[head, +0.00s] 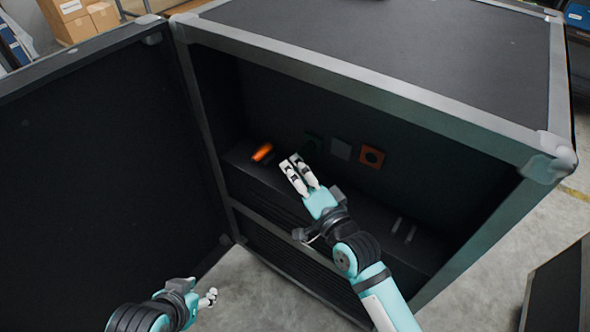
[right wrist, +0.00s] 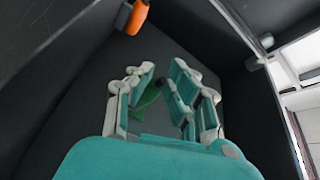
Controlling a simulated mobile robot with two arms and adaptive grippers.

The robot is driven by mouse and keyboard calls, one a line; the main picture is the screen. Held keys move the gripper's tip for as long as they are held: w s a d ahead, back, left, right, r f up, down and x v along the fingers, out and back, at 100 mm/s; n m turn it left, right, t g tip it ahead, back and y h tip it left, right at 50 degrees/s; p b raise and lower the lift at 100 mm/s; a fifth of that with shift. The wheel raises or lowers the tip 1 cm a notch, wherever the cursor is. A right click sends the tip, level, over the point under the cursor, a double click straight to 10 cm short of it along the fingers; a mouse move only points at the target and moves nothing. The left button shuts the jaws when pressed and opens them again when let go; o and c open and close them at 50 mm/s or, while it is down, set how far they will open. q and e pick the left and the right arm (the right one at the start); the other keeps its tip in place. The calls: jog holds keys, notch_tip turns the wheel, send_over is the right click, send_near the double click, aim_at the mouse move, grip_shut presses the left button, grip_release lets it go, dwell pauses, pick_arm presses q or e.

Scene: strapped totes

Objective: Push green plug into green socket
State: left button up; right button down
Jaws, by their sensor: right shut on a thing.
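My right gripper (head: 292,168) reaches into the open case, its fingertips just below and left of the dark green socket (head: 312,142) on the back wall. In the right wrist view its fingers stand on either side of a green piece, the green plug (right wrist: 148,97), and are shut on it. The plug is mostly hidden by the fingers, and in the head view I cannot make it out. I cannot tell whether it touches the socket. My left gripper (head: 207,299) is low outside the case, with nothing seen in it; its opening is unclear.
An orange plug (head: 262,152) sits on the ledge left of my right gripper. A grey square (head: 341,149) and an orange socket (head: 371,157) are right of the green socket. The case door (head: 95,170) stands open at left.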

jog(key=shift+w+d, duration=0.15)
jog(key=shift+w, duration=0.05)
jog(key=c, duration=1.2)
grip_release()
jog(key=shift+s+d+f, duration=0.1)
jog(key=shift+s, duration=0.1)
jog(key=v, duration=1.1)
jog(key=shift+s+d, duration=0.15)
jog(key=shift+s, duration=0.1)
